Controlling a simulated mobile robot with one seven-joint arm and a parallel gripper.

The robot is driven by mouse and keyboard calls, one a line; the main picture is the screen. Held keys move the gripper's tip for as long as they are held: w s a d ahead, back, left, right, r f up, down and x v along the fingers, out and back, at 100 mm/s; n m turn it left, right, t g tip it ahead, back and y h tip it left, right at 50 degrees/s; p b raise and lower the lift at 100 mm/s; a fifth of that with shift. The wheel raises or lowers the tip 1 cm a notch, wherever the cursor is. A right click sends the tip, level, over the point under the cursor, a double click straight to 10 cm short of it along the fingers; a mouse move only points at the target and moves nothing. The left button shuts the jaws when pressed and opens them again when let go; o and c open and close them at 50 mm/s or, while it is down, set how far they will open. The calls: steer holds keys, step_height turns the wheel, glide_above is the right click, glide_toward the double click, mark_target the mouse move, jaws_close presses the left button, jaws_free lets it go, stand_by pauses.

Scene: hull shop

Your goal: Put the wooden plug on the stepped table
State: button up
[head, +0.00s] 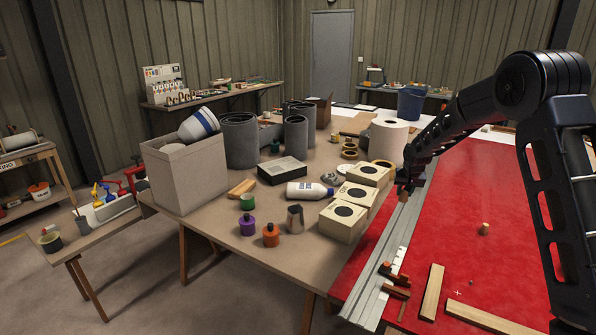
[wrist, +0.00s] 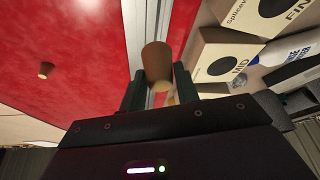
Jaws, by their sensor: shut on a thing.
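My gripper (wrist: 158,84) is shut on a brown cylindrical wooden plug (wrist: 157,62), which stands out between the two fingers in the wrist view. In the head view my gripper (head: 403,188) is above the grey metal rail, beside the white boxes; the held plug is small and dark there. A second, tapered wooden plug (head: 484,229) stands on the red surface to the right; it also shows in the wrist view (wrist: 46,69). The long tan table (head: 215,225) is left of the red surface; a lower bench joins its left end. I cannot tell which is the stepped table.
White boxes (head: 343,222), a white bottle (head: 308,190), a metal cup (head: 295,218) and small purple and orange bottles crowd the tan table. The grey rail (head: 385,262) runs along the red surface (head: 460,200). Wood strips (head: 432,292) lie near its front; much of the red is clear.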

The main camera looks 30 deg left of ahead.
steer(key=s+a+n+g+y, duration=0.15)
steer(key=s+a+n, duration=0.35)
steer(key=s+a, duration=1.5)
steer(key=f, duration=1.3)
steer(key=s+f, duration=0.1)
steer(key=f, duration=0.5)
steer(key=shift+d+f, duration=0.35)
steer(key=shift+d, duration=0.05)
steer(key=o, duration=0.9)
steer(key=shift+f, duration=0.15)
steer(key=shift+o, duration=0.2)
steer(key=v, duration=1.2)
steer(key=shift+d, duration=0.15)
steer(key=shift+s, duration=0.1)
